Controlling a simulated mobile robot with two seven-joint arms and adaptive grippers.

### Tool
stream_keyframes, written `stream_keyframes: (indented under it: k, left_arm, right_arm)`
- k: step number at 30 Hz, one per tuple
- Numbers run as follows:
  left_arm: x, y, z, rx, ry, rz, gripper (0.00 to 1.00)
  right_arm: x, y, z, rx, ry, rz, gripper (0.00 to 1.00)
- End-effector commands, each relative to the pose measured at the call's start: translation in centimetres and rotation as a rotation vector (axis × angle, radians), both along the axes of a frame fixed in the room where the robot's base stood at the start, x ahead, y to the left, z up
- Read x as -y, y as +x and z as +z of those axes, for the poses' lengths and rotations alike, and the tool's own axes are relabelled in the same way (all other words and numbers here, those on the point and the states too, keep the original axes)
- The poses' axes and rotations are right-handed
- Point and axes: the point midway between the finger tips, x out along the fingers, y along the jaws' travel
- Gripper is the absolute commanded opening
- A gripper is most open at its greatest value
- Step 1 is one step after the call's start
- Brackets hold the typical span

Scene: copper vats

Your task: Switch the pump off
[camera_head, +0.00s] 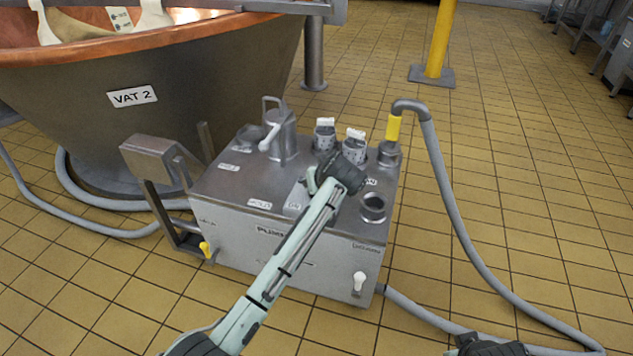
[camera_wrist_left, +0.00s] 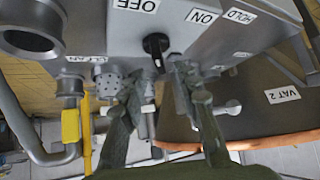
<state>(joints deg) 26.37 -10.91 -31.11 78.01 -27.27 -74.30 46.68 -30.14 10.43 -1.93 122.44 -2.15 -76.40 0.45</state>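The pump (camera_head: 290,240) is a grey metal box beside the vat. Its black rotary knob (camera_wrist_left: 155,45) shows in the left wrist view, near an OFF label (camera_wrist_left: 136,5) and an ON label (camera_wrist_left: 201,17). The knob has a pale mark; I cannot tell which setting it points to. My left gripper (camera_head: 335,172) is over the pump's top and hides the knob in the head view. In the wrist view its fingers (camera_wrist_left: 158,85) are apart, with the knob in line with the gap; contact is unclear. My right gripper (camera_head: 487,346) is partly visible at the bottom edge.
A copper-lined vat marked VAT 2 (camera_head: 132,96) stands behind left. A grey hose (camera_head: 450,190) with a yellow sleeve (camera_head: 393,128) rises at the pump's right. Cups with white labels (camera_head: 325,135), an open pipe (camera_head: 373,207) and a metal jug (camera_head: 283,135) crowd its top.

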Motion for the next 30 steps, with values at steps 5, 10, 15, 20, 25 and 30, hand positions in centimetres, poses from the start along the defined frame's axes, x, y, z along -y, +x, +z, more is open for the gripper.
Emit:
stream_keyframes:
  k: [5, 10, 15, 20, 25, 30]
  left_arm:
    - [0.4, -1.6, 1.5, -0.001, -0.002, 0.0, 0.31]
    - [0.4, -1.9, 1.9, -0.001, 0.0, -0.001, 0.31]
    - [0.4, -1.9, 1.9, -0.001, 0.0, -0.001, 0.31]
    - [0.4, -1.9, 1.9, -0.001, 0.0, -0.001, 0.31]
    - [0.4, -1.9, 1.9, -0.001, 0.0, -0.001, 0.31]
    - [-0.9, -0.7, 2.1, 0.019, 0.013, -0.018, 0.31]
  right_arm:
    - [0.0, 0.0, 0.0, 0.0, 0.0, -0.001, 0.4]
    - [0.0, 0.0, 0.0, 0.0, 0.0, -0.001, 0.4]
    - [0.0, 0.0, 0.0, 0.0, 0.0, -0.001, 0.4]
    - [0.0, 0.0, 0.0, 0.0, 0.0, -0.001, 0.4]
    - [0.0, 0.0, 0.0, 0.0, -0.001, -0.001, 0.4]
    - [-0.8, 1.5, -0.5, 0.033, 0.015, 0.02, 0.4]
